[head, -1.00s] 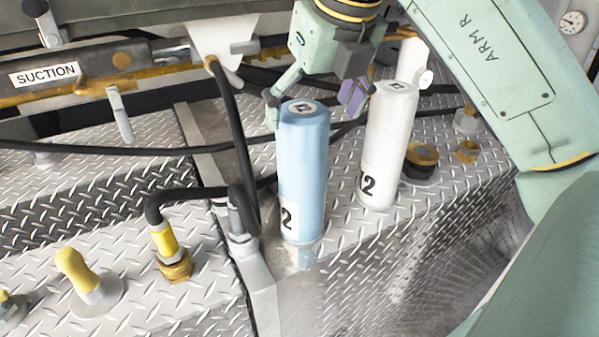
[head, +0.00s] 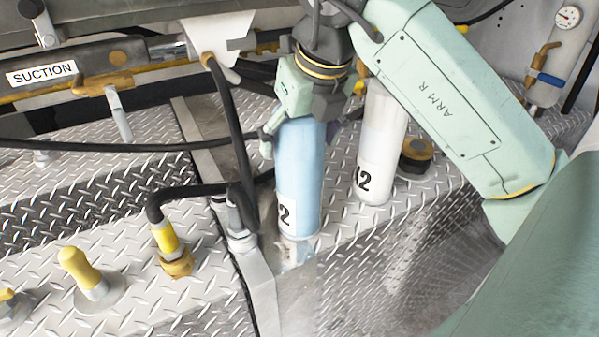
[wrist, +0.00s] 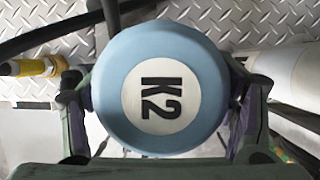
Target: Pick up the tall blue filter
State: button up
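The tall blue filter (head: 299,180) stands upright on the metal deck in the head view, with a "2" showing on its label. Its round blue top with a white "K2" disc (wrist: 160,106) fills the middle of the wrist view. My gripper (head: 300,140) is over its upper end, pointing down, with one finger on each side. The fingers look close to the filter's sides or against them; the top hides their inner faces, so contact is unclear.
A white filter (head: 380,150) stands close on the right, partly behind my arm. A black hose with a yellow fitting (head: 165,238) lies to the left. A yellow-topped knob (head: 80,268) is at front left, and a "SUCTION" pipe (head: 75,75) at back left.

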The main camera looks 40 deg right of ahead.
jog(key=c, duration=1.7)
jog(key=shift+r, duration=0.1)
